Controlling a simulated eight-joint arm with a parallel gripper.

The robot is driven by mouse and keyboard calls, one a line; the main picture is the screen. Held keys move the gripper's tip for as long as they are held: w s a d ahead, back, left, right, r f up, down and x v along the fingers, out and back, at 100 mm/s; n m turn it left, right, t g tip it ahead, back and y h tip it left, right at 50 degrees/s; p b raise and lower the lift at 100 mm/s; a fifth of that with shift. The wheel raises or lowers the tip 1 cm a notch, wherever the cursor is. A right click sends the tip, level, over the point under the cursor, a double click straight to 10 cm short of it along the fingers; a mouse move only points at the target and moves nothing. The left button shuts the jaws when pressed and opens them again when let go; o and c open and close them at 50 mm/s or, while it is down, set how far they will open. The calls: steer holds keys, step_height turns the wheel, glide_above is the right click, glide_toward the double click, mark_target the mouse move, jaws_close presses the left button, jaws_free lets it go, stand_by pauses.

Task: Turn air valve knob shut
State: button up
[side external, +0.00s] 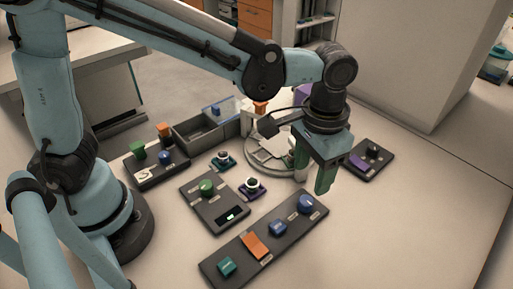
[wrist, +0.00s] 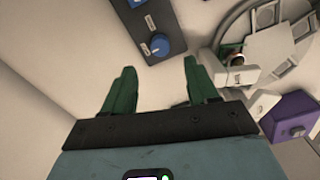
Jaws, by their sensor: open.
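My gripper (side external: 313,175) is open and empty, pointing down above the table, behind and above the right end of a long dark panel (side external: 239,251). In the wrist view its two green fingers (wrist: 160,75) stand wide apart. The panel carries a round blue knob (side external: 306,203), a second blue control (side external: 278,228), an orange rocker (side external: 257,246) and a green control (side external: 227,266). The wrist view shows a blue knob (wrist: 160,45) just beyond the fingertips, not touched. The labels are too small to read, so I cannot tell which knob is the air valve.
A round pale stage (side external: 262,157) lies behind my gripper, with a purple block (wrist: 290,115) near it. A small dark panel (side external: 371,160) sits at the right. A panel with a green knob (side external: 207,188) and grey bins (side external: 197,133) are left. The table's front right is clear.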

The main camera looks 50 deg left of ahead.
steer(key=shift+r, duration=2.05)
steer(key=s+a+n+t, duration=0.3)
steer(key=a+t, duration=0.4)
steer(key=a, duration=1.3)
steer(key=shift+s+a, duration=0.25)
steer(key=shift+s, duration=0.2)
